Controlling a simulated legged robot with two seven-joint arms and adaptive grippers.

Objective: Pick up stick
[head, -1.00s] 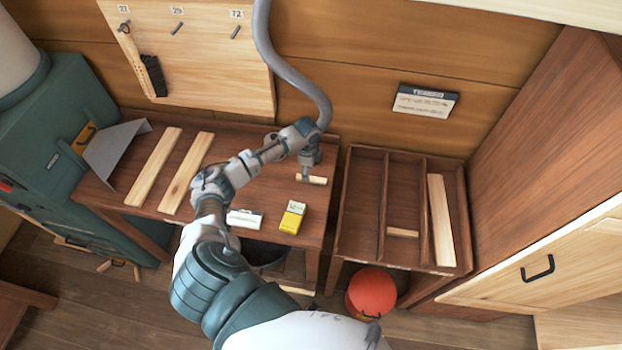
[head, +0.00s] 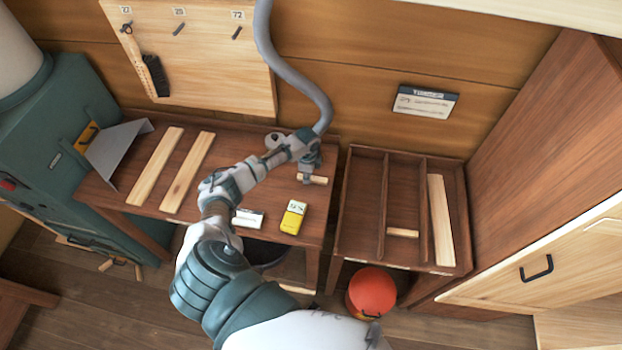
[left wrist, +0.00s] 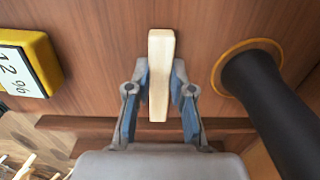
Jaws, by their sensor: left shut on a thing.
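A short pale wooden stick (head: 319,180) is at the right part of the brown workbench (head: 250,190). My left gripper (head: 308,178) is over it, pointing down, and covers its left part in the head view. In the left wrist view the stick (left wrist: 161,50) runs lengthwise between the two blue-padded fingers of the left gripper (left wrist: 161,88), which is shut on it. I cannot tell whether the stick is touching the bench. My right gripper is not in view.
A yellow device (head: 292,217) and a white box (head: 248,218) are near the bench's front. Two long planks (head: 187,172) lie at left. A grey hose (head: 290,70) hangs close behind my gripper.

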